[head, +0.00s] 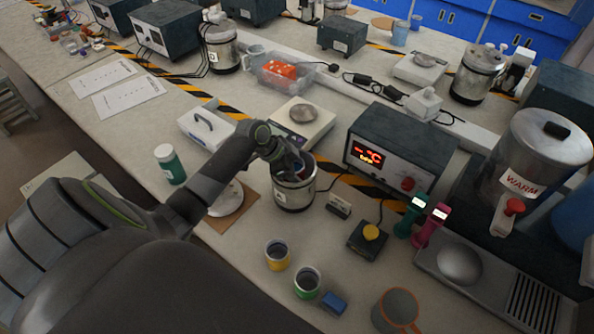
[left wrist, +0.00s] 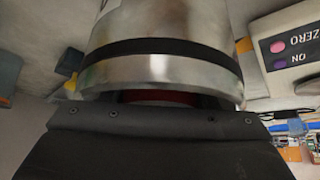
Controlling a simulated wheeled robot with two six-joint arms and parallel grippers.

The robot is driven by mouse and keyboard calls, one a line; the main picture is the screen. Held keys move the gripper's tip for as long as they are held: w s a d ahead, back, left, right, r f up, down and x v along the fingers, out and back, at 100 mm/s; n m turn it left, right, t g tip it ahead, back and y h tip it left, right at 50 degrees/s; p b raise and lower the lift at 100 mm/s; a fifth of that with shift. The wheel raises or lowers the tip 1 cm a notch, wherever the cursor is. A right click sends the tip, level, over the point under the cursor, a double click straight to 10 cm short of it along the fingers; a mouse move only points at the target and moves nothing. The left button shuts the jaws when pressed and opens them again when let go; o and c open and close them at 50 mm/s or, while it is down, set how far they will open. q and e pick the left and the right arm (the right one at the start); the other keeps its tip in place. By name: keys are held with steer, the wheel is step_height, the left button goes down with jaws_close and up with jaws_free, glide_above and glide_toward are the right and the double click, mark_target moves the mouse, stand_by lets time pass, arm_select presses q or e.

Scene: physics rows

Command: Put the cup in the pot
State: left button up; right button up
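The pot is a shiny metal cylinder with a dark band (head: 294,195), standing upright on the bench in the head view. Its wall fills the top of the left wrist view (left wrist: 160,65). My left gripper (head: 291,168) points down at the pot's mouth, and its fingers are hidden there. A dark red surface (left wrist: 165,97) shows between the pot's rim and my gripper in the wrist view; it may be the cup, but I cannot tell whether it is gripped. My right gripper is out of view.
Right of the pot stand a heater box with a red display (head: 400,150) and a yellow-button box (head: 368,240). In front are a yellow cup (head: 277,257), a green cup (head: 307,284), a blue block (head: 334,303) and an orange-rimmed mug (head: 397,311). A green-bodied bottle (head: 171,168) stands left.

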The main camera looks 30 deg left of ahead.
arm_select(q)
steer(key=shift+o, duration=0.6)
steer(key=shift+r, duration=0.1)
steer(key=shift+r, duration=0.2)
steer(key=shift+r+p, duration=0.5)
steer(key=shift+p, duration=0.05)
steer(key=b+v, duration=0.3)
steer(key=v, duration=0.8)
steer(key=shift+a+r, duration=0.25)
steer(key=shift+r, duration=0.05)
steer(key=shift+s, duration=0.1)
